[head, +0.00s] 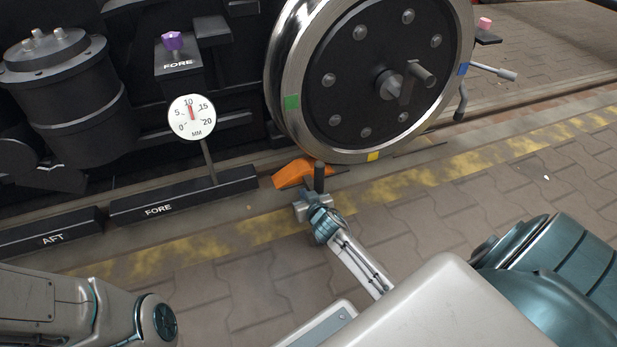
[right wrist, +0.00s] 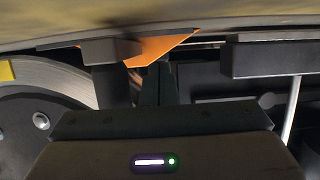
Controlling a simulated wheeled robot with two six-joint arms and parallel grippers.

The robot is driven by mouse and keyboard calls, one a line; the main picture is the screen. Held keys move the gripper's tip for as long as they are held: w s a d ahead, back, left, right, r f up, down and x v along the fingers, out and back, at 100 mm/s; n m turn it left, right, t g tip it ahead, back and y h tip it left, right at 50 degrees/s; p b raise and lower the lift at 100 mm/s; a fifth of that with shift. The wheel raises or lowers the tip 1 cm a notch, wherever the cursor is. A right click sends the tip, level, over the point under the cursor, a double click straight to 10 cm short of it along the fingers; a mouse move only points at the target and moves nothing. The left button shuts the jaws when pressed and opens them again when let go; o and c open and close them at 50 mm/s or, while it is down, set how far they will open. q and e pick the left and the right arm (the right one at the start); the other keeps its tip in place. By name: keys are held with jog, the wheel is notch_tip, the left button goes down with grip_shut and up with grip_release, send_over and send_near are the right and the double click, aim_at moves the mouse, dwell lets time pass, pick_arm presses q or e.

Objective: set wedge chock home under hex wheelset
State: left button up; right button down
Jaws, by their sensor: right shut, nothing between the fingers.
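The large wheel of the wheelset (head: 345,95) has a shiny rim, a dark bolted face and a crank at its hub. The orange wedge chock (head: 291,173) lies low by the rail, just left of the wheel's bottom; whether it touches the rim I cannot tell. A dark upright post (head: 319,178) stands at its near right side. My right gripper (head: 314,198) is shut and empty, close beside this post. In the right wrist view, the wedge (right wrist: 160,47) shows beyond the fingers (right wrist: 158,82), and the wheel (right wrist: 40,90) is at left. My left gripper is out of view.
A round dial (head: 191,117) on a stalk stands left of the chock, its needle near 10. Dark blocks marked FORE (head: 185,196) and AFT (head: 50,236) lie along the rail. Paving (head: 450,225) in front is mostly clear beyond my arms.

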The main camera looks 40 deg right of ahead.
aim_at(322, 190)
jog(key=shift+s+d, duration=0.25)
jog(key=shift+d, duration=0.7)
jog(key=shift+d, duration=0.1)
jog(key=shift+s+d, duration=0.25)
jog(key=shift+d, duration=0.7)
jog(key=shift+s+d, duration=0.2)
jog(key=shift+d, duration=0.7)
jog(key=shift+s+d+p, duration=0.2)
jog(key=shift+d+p, duration=0.1)
jog(key=shift+d, duration=0.45)
jog(key=shift+w+a, duration=0.2)
jog(key=shift+a, duration=0.7)
jog(key=shift+w+a, duration=0.25)
jog(key=shift+a, duration=0.65)
jog(key=shift+w+a, duration=0.2)
jog(key=shift+a, duration=0.7)
